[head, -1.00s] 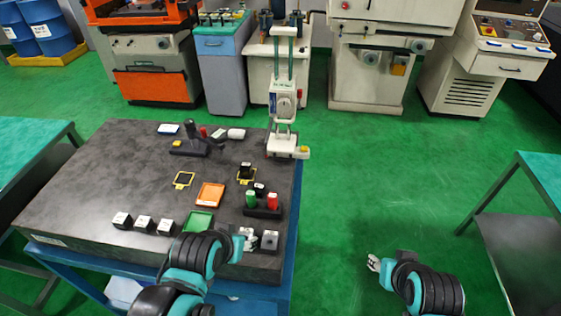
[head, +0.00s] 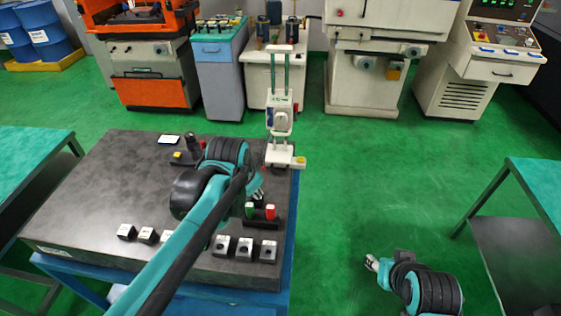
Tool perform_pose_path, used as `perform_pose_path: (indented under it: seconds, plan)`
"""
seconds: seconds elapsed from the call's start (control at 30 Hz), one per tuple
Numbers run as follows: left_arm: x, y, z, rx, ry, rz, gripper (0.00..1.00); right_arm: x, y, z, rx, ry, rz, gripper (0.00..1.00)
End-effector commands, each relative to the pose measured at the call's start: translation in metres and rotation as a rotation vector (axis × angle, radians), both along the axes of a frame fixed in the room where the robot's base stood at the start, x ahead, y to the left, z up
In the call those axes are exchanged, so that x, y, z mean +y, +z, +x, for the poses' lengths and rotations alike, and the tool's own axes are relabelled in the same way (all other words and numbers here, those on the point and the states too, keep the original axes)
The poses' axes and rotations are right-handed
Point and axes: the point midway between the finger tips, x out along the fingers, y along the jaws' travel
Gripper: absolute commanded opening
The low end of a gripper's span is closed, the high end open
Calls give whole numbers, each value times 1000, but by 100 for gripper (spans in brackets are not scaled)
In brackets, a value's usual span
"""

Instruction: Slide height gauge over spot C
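The height gauge (head: 281,118) stands upright at the far right corner of the dark surface plate, its pale base (head: 282,158) by the right edge. My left arm reaches over the plate, its dark and teal joints left of the gauge. Spot C cannot be picked out; the arm covers the middle of the plate. My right gripper (head: 372,263) is out over the green floor, away from the plate; its fingers are too small to read.
The dark plate (head: 105,180) is bare at left. Several small blocks (head: 244,248) line its front edge. A holder with green and red pieces (head: 270,212) stands right of my arm. A dark stand (head: 183,158) and a white-and-blue card (head: 168,139) lie at the back.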

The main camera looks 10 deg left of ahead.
Motion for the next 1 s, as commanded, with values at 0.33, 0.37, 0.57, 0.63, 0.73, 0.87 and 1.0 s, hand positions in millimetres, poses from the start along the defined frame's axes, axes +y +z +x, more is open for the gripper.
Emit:
perform_pose_path:
  seconds: [0.33,0.37,0.57,0.63,0.73,0.87,1.0]
  plan:
    - [-18,0,135,148,-459,188,19,0,50,0,0,0,0,40]
    - [-20,-3,144,158,-494,199,19,0,53,0,0,0,0,40]
    - [-29,-32,190,217,-698,258,19,0,70,0,0,0,0,40]
    - [-32,-44,202,234,-762,275,19,0,76,0,0,0,0,40]
    - [-35,-58,215,252,-833,290,19,0,81,0,0,0,0,40]
    - [-37,-69,221,265,-881,301,19,0,84,0,0,0,0,40]
    - [-37,-82,225,268,-890,303,19,0,82,0,0,0,0,40]
